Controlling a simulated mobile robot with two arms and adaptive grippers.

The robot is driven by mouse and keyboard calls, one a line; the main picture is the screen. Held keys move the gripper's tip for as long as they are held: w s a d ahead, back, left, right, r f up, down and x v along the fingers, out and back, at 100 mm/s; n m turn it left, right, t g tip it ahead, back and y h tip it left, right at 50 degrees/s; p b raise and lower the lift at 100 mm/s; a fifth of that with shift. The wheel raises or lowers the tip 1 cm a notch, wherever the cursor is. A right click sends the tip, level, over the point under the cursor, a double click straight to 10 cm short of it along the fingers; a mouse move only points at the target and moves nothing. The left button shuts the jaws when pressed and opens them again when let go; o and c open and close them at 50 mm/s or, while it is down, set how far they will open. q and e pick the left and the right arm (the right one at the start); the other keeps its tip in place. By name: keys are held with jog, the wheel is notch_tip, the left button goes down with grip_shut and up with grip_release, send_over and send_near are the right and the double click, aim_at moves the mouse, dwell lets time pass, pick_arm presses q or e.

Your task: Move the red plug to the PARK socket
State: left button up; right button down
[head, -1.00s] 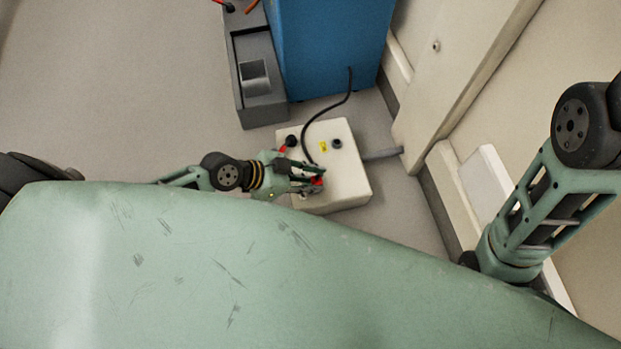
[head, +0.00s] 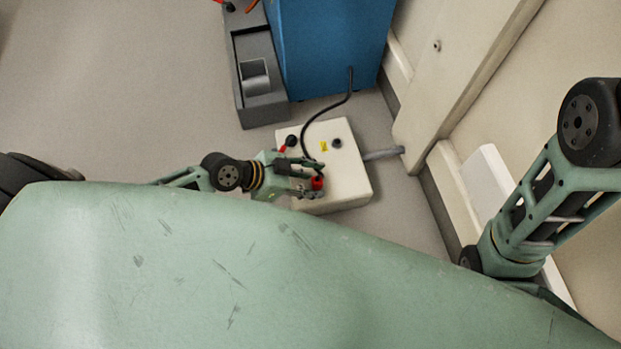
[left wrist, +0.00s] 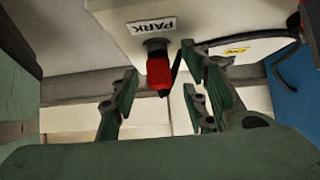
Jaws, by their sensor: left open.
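The red plug (head: 317,183) stands at the near edge of the white box (head: 345,178), with a black cable (head: 304,140) running from it. In the left wrist view the red plug (left wrist: 158,74) meets a dark round socket (left wrist: 155,44) beside the PARK label (left wrist: 151,26). It appears seated there, in line with the socket. My left gripper (head: 308,183) is open at the plug. In the left wrist view its fingers (left wrist: 160,100) stand apart on both sides of the plug, with visible gaps. My right gripper is out of view.
Another dark socket (head: 337,143) with a yellow label (head: 323,146) is empty on the box. A black knob-like part (head: 291,141) with a red piece sits at the box's far left. A blue cabinet (head: 330,45) and grey unit (head: 262,100) stand behind; the wall is right.

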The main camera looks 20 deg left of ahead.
pick_arm(q)
jog(key=shift+a, duration=0.1)
jog(key=v, duration=1.2)
